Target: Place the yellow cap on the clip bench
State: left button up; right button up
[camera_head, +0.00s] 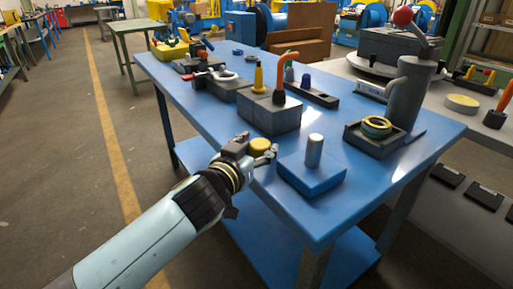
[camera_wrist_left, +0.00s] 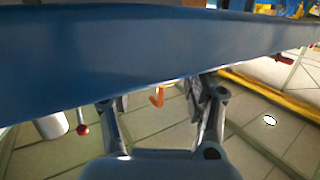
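The round yellow cap (camera_head: 259,145) shows in the head view between the fingers of my left gripper (camera_head: 257,150), over the near left part of the blue table. I cannot tell whether the fingers touch it or whether it rests on the table. In the left wrist view the fingers of my left gripper (camera_wrist_left: 160,100) stand apart, and no yellow shows between them. Their tips are not clear against a wide blue surface. I cannot tell which fixture is the clip bench. A dark block (camera_head: 268,113) carries a yellow cone and an orange hooked tool. My right gripper is not in view.
A blue block with a metal post (camera_head: 313,170) stands just right of my left gripper. A dark tray with rings (camera_head: 375,135) and a grey cylinder (camera_head: 408,95) stand at the right. Other fixtures fill the table's back. Bare blue tabletop (camera_head: 350,190) lies near the front.

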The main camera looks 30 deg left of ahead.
pick_arm(q)
jog(key=shift+o, duration=1)
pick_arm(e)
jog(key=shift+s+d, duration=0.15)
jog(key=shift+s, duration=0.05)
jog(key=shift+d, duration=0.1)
